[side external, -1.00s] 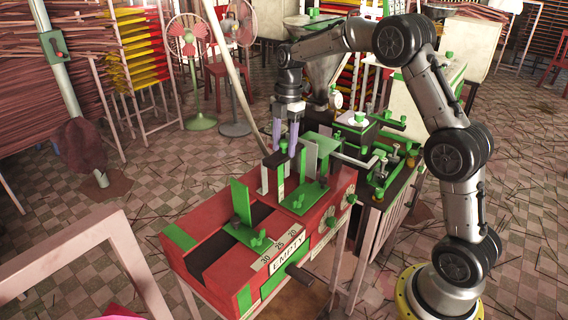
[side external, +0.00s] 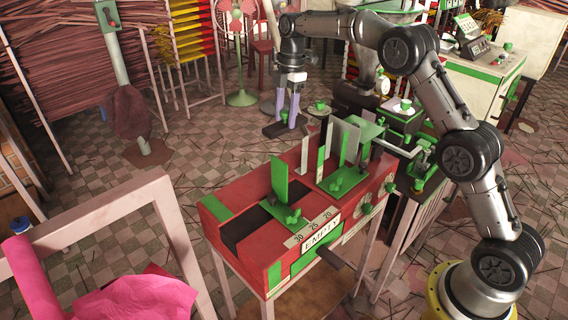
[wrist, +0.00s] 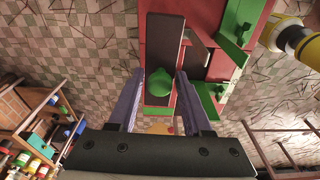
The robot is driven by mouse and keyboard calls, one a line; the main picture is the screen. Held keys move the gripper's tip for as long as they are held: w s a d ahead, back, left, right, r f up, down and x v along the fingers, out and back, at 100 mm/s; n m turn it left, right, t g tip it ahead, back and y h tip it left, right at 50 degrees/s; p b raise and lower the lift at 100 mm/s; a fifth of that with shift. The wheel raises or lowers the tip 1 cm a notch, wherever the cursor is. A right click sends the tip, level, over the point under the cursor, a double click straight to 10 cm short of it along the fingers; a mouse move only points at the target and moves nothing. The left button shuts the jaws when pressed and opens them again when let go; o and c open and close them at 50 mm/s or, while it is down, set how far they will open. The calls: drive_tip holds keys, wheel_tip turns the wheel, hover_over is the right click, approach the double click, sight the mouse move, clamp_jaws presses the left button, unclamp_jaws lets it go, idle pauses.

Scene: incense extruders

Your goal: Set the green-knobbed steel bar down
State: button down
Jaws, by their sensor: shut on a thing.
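The green-knobbed steel bar (side external: 272,131) is a dark, flat bar hanging from my gripper (side external: 286,121) in the side view, behind the red machine's back edge. In the wrist view the bar (wrist: 164,38) runs up the picture, its green knob (wrist: 160,81) between my two lavender fingers (wrist: 159,76). My gripper is shut on the knob, though a gap seems to show around it there. The bar looks raised clear of the red machine (side external: 240,187), with part of the machine below it in the wrist view. Its height cannot be told exactly.
Upright green plates (side external: 279,177) and a grey plate (side external: 343,142) stand on the machine. A bench with green-handled fittings (side external: 402,122) is at right. A pale frame (side external: 120,205) with pink cloth (side external: 135,299) stands front left. Open checkered floor lies behind the machine.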

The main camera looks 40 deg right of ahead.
drive_tip(key=shift+w+a+f+n, duration=0.15)
drive_tip(key=shift+w+a+f, duration=0.05)
drive_tip(key=shift+a+f, duration=0.3)
drive_tip(key=shift+w+a+f+n, duration=0.15)
drive_tip(key=shift+a+f, duration=0.55)
drive_tip(key=shift+f, duration=4.85)
drive_tip(key=shift+f, duration=0.1)
drive_tip(key=shift+c, duration=1.6)
unclamp_jaws()
drive_tip(key=shift+f, duration=0.2)
